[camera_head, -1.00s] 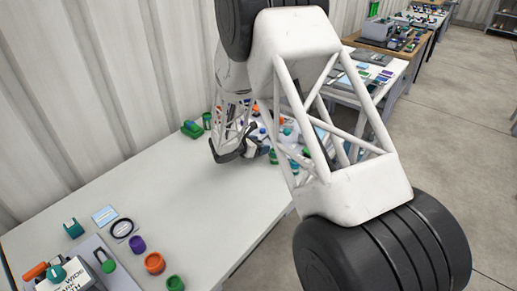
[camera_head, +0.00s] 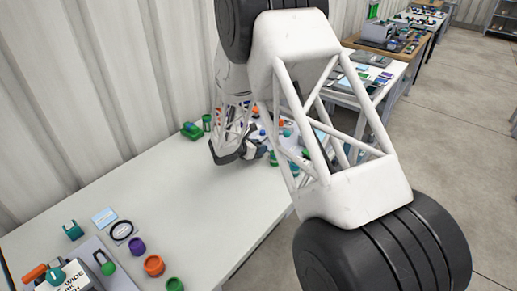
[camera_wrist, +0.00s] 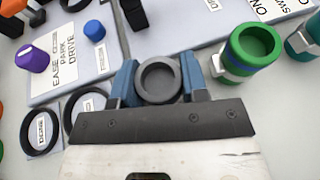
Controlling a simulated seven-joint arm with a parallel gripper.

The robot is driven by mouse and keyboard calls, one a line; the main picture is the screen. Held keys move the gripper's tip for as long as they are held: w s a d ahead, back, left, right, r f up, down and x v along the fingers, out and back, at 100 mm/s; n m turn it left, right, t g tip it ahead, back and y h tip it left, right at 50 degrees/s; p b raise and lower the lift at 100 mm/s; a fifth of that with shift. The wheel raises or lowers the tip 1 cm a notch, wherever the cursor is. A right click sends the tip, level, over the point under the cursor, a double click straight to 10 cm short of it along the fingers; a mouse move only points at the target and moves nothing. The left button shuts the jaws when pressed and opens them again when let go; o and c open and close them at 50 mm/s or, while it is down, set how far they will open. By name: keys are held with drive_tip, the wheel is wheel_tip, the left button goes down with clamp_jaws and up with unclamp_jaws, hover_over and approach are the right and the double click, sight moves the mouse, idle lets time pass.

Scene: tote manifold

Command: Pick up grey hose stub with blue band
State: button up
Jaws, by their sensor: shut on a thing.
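The grey hose stub (camera_wrist: 158,80) shows end-on in the wrist view as a round grey piece with a dark hollow centre. My gripper (camera_wrist: 160,84) is shut on it, with one blue finger on each side. No blue band can be made out on the stub from this angle. In the head view my gripper (camera_head: 237,148) is at the far part of the white table, and the stub cannot be made out there.
A green stub with a blue band (camera_wrist: 250,50) stands close right of my gripper. Left are black rings (camera_wrist: 42,130), a label board (camera_wrist: 75,62), a purple knob (camera_wrist: 33,58) and a blue knob (camera_wrist: 94,30). The middle of the table (camera_head: 200,195) is clear.

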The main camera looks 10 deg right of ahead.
sight(259, 143)
drive_tip(key=shift+r, duration=0.1)
drive_tip(key=shift+r, duration=0.7)
wheel_tip(259, 143, up, 2)
drive_tip(key=shift+r, duration=0.1)
drive_tip(key=s, duration=0.5)
drive_tip(key=s+d, duration=0.1)
drive_tip(key=s, duration=0.4)
drive_tip(key=s+r, duration=0.1)
drive_tip(key=s, duration=0.5)
drive_tip(key=shift+d+r, duration=0.1)
drive_tip(key=shift+d, duration=0.2)
drive_tip(key=shift+w, duration=0.1)
